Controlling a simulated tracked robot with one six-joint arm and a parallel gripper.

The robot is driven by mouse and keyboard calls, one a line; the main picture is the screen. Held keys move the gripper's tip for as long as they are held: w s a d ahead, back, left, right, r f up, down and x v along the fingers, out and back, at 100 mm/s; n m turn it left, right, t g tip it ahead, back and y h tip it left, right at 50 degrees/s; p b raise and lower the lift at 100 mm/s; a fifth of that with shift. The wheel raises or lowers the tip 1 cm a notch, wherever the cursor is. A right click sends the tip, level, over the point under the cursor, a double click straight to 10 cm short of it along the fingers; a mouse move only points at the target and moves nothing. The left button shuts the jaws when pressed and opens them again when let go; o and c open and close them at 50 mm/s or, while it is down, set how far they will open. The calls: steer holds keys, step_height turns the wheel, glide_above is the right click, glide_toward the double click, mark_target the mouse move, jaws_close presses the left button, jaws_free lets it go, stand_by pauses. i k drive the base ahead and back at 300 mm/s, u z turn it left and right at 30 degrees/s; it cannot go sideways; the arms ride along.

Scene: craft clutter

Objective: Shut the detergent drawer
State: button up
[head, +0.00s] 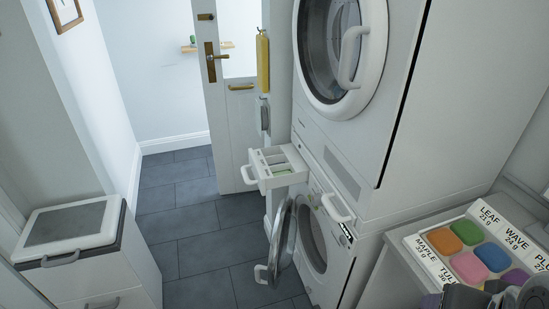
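The detergent drawer (268,183) is white and stands pulled out from the upper left of the lower machine (345,262). Its open top shows compartments with something green inside. A white handle (248,175) is on its front. Dark grey parts at the bottom right corner look like my gripper (492,297), cut off by the frame edge and far from the drawer. Its fingers cannot be made out clearly, nor whether it holds anything.
The lower machine's round door (283,238) hangs open below the drawer. An upper machine (455,120) is stacked above. A counter at right holds a tray of coloured pieces (490,258) with labels. A lidded bin (72,225) stands left. The tiled floor (195,230) between is clear.

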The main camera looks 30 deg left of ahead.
mark_target(281, 166)
steer(key=u, duration=2)
steer(key=i, duration=1.95)
